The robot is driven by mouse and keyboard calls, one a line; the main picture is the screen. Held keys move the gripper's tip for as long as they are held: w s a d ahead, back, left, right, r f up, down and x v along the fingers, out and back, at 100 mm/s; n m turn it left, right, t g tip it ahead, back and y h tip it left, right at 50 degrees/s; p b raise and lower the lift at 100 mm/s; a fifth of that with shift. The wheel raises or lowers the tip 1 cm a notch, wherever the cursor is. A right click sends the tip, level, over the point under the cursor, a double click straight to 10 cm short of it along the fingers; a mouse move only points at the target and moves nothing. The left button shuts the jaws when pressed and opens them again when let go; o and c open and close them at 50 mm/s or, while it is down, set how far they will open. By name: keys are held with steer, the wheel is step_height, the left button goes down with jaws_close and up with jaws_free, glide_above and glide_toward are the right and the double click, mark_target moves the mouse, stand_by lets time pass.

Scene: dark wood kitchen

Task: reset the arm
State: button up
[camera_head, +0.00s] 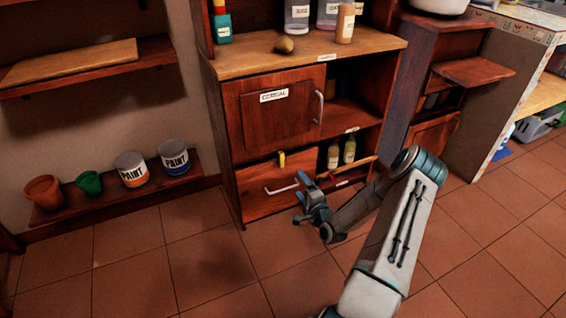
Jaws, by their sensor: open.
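My gripper (300,207) is in front of the lower drawer (262,195) of the wooden cabinet, near its silver handle (283,188). The gripper is open, and nothing shows between its fingers. I cannot tell whether a finger touches the handle. My arm (395,235) reaches in from the bottom right, bends at the elbow and points left toward the cabinet.
The cereal cabinet door (273,112) is closed. A low shelf (110,198) holds pots and paint cans. A wooden side ledge (474,71) juts out at right. The tiled floor (130,275) is clear at lower left.

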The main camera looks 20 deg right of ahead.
steer(key=s+a+r+n+g+p, duration=0.1)
steer(key=a+r+n+g+p, duration=0.4)
steer(key=r, duration=0.6)
steer(key=s+a+r+n+g+h+p, duration=0.1)
steer(key=r+n+g+p, duration=0.15)
steer(key=r+p, duration=0.6)
steer(key=s+a+r+n+g+p, duration=0.25)
steer(key=r+n+p, duration=0.2)
steer(key=r, duration=0.85)
steer(key=s+a+r+n+g+p, duration=0.1)
steer(key=s+a+r+p, duration=0.3)
steer(key=s+r, duration=0.4)
steer(key=s+a+r+n+g+p, duration=0.2)
steer(key=s+a+r+p, duration=0.2)
steer(key=s+r, duration=0.5)
steer(key=s+a+r+n+g+p, duration=0.2)
steer(key=s+a+r+p, duration=0.2)
steer(key=s+r, duration=0.4)
step_height(320, 180, up, 3)
steer(key=shift+s+a+r+n+p, duration=0.1)
steer(key=shift+s+a+n+p, duration=0.2)
steer(key=shift+p, duration=0.5)
